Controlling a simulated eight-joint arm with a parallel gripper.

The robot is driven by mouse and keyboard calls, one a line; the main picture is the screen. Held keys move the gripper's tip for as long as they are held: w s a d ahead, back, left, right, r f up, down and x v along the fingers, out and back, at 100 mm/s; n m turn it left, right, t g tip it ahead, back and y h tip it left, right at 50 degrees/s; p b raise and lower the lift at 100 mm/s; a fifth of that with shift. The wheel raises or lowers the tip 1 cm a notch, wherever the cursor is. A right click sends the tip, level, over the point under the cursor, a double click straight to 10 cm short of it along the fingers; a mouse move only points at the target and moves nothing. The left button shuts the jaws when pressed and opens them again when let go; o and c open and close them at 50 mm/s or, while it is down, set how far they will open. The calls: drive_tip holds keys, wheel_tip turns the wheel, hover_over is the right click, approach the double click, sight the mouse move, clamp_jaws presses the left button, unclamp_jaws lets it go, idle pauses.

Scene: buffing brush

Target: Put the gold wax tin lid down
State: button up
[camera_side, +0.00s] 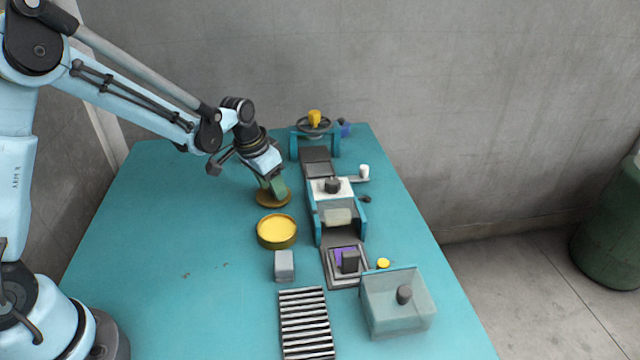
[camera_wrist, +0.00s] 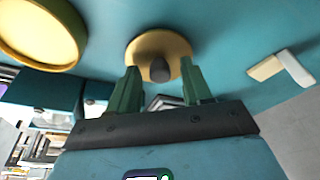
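The gold wax tin lid (camera_side: 262,202) lies flat on the teal table, just behind the open tin of yellow wax (camera_side: 277,229). My gripper (camera_side: 270,190) is right above the lid, pointing down. In the wrist view the lid (camera_wrist: 140,45) is a gold disc with a dark knob (camera_wrist: 158,70). My two green fingers (camera_wrist: 159,68) stand on either side of the knob with a gap on each side, so they look open. The tin also shows at the upper left of the wrist view (camera_wrist: 40,30). The knob is hidden by my fingers in the side view.
A grey block (camera_side: 284,265) and a slatted rack (camera_side: 305,323) are in front of the tin. A teal-framed brush apparatus (camera_side: 335,205) runs along the right, with a clear bin (camera_side: 398,308) at the front right.

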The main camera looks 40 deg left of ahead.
sight(261, 201)
drive_tip(key=d+v, duration=0.1)
drive_tip(key=v, duration=1.1)
drive_tip(key=s+d+n+t, duration=0.2)
drive_tip(key=s+t, duration=0.2)
drive_tip(key=s, duration=1)
drive_tip(key=shift+d+r+y, duration=0.25)
drive_tip(key=shift+r+y, duration=0.05)
drive_tip(key=shift+r, duration=0.2)
